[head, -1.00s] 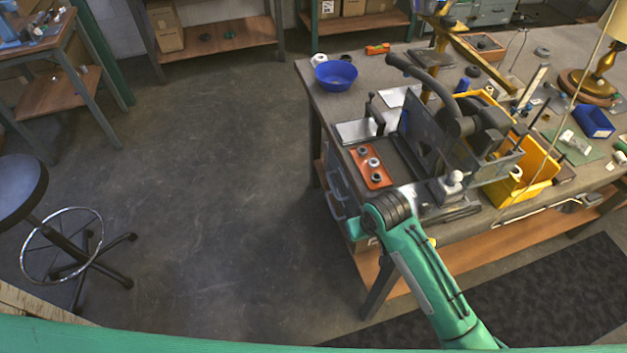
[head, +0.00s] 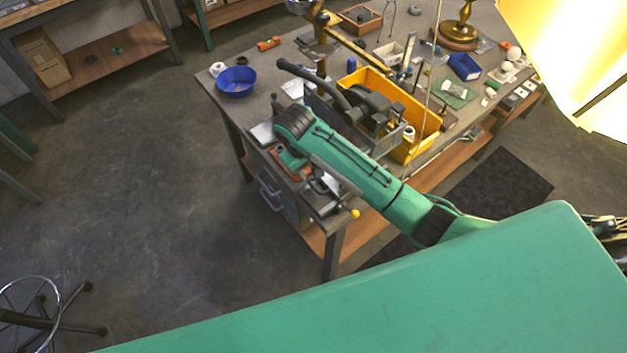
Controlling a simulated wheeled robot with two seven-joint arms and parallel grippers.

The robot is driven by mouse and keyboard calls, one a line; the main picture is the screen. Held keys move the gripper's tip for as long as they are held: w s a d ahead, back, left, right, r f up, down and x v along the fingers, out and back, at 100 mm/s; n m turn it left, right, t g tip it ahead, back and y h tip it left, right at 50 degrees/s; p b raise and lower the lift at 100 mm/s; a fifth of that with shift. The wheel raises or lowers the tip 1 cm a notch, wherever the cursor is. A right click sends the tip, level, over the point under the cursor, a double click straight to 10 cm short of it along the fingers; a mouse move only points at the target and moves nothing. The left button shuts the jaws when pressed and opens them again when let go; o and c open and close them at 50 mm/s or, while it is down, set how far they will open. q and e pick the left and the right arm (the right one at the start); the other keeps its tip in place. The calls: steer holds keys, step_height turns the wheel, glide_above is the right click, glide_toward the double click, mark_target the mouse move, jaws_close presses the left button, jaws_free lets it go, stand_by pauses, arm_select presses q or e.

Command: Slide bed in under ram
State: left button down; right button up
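A dark press-like device (head: 322,108) with a long curved black handle (head: 310,78) stands on the near left part of the workbench. I cannot pick out its ram or bed with certainty; my green arm covers much of its front. An orange plate (head: 304,177), largely hidden by my arm, lies in front of it. My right arm reaches over the bench edge and bends down beside the device. My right gripper (head: 320,185) appears low by the orange plate; its fingers are too small and covered to read.
A yellow bin (head: 428,122) stands right of the device, a blue bowl (head: 237,80) at the bench's left corner. A blue tray (head: 464,67) and a brass lamp base (head: 459,32) are farther back. A bright lampshade (head: 575,55) fills the upper right.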

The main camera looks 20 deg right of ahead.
mark_target(315, 187)
steer(key=f, duration=0.3)
steer(key=d+f+p, duration=0.1)
steer(key=f, duration=0.2)
steer(key=f+p, duration=0.1)
steer(key=f, duration=0.2)
steer(key=shift+w+d+f, duration=0.3)
steer(key=shift+f, duration=0.05)
jaws_close()
